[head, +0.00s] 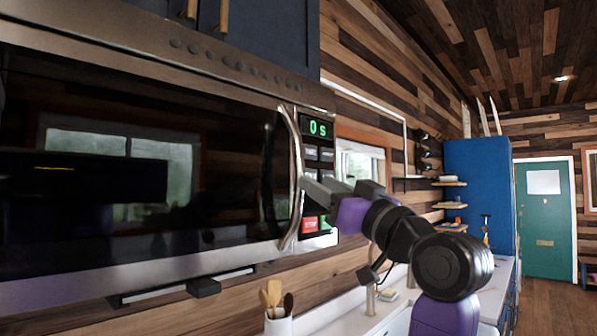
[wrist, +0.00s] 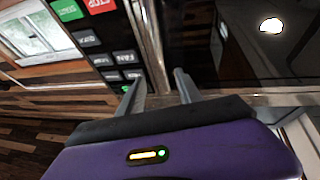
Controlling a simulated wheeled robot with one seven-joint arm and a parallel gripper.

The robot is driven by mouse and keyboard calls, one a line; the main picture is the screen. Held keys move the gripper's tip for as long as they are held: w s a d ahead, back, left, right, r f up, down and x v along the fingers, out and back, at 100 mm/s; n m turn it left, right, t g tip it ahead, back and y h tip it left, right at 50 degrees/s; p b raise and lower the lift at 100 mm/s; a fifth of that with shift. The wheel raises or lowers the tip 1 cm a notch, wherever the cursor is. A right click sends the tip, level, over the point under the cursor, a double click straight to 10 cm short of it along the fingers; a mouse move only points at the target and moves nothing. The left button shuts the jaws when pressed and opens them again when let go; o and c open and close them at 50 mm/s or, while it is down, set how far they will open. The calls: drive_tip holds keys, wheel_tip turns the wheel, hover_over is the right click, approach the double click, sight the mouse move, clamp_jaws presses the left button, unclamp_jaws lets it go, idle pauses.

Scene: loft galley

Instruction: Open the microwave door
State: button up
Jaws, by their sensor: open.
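The microwave (head: 150,60) hangs on the wall at the left of the head view. Its dark glass door (head: 120,185) looks closed. The curved metal door handle (head: 292,150) stands upright at the door's right edge, beside the keypad. My gripper (head: 308,187) is at the handle, about halfway down, coming from the right. In the wrist view my gripper (wrist: 158,88) is open, and the handle (wrist: 148,42) runs down toward the gap between its fingers. I cannot tell whether either finger touches it.
The keypad (head: 318,160) with a green "0 s" display lies right of the handle; it also shows in the wrist view (wrist: 105,45). Below is a white counter (head: 340,322) with a utensil holder (head: 277,323). Dark cabinets (head: 270,35) sit above. Floor at the right is clear.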

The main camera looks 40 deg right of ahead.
sight(300, 169)
drive_tip(key=p+x, duration=0.2)
drive_tip(key=x, duration=0.5)
drive_tip(key=shift+w+r, duration=0.1)
clamp_jaws()
idle(1.3)
